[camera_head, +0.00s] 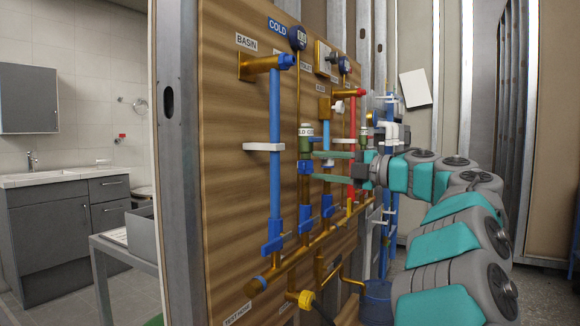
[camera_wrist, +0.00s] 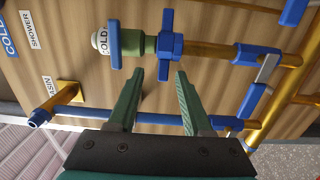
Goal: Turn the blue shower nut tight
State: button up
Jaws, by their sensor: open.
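The blue shower nut (camera_wrist: 172,46) is a lobed collar on the shower line in the wrist view. The green fitting also shows in the head view (camera_head: 305,146). My gripper (camera_wrist: 160,73) is open and empty. Its two green fingers point at the nut, which lies just beyond the tips and toward the right finger. I see no contact.
A blue valve (camera_wrist: 252,60) lies farther along the line. The blue basin pipe (camera_head: 275,155) runs left of my gripper; a red pipe (camera_head: 353,130) stands close to the right. The wooden board (camera_head: 230,120) backs everything.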

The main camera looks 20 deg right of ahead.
jog(key=shift+s+a+f+g, duration=0.2)
jog(key=shift+a+f+g, duration=0.1)
jog(key=shift+a, duration=0.1)
jog(key=shift+w+a, duration=0.15)
jog(key=x, duration=0.7)
jog(key=shift+w+a+r+p, duration=0.15)
jog(key=shift+p, duration=0.15)
grip_shut()
